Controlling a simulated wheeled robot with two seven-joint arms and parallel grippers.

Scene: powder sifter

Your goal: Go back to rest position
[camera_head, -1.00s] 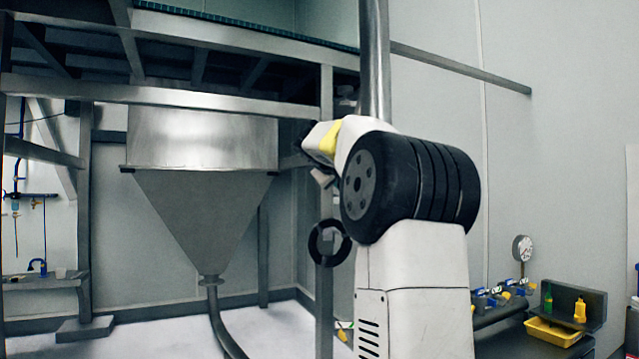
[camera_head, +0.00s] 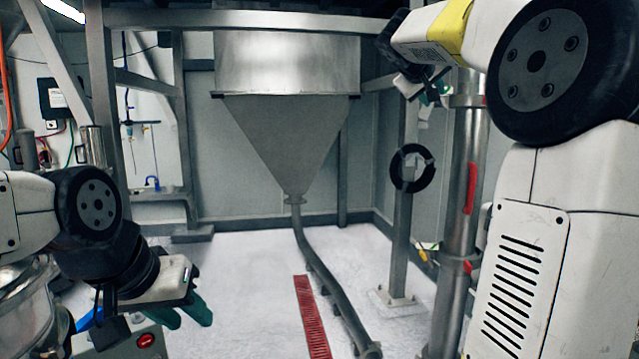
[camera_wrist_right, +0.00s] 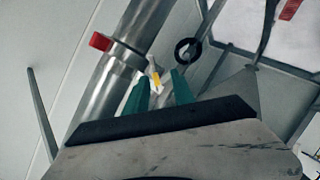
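My left gripper (camera_head: 184,313) is low at the left in the head view, with its two green fingers apart and nothing between them. My right arm rises at the right and bends back to the left near the top. My right gripper (camera_head: 432,93) hangs from its end, in front of the steel frame and beside a vertical steel pipe (camera_head: 466,150).
A steel hopper (camera_head: 284,140) hangs from a frame at the back, with a hose (camera_head: 318,262) running down to the floor. A red floor strip (camera_head: 310,318) lies beside the hose. A black ring (camera_head: 397,170) is on a post.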

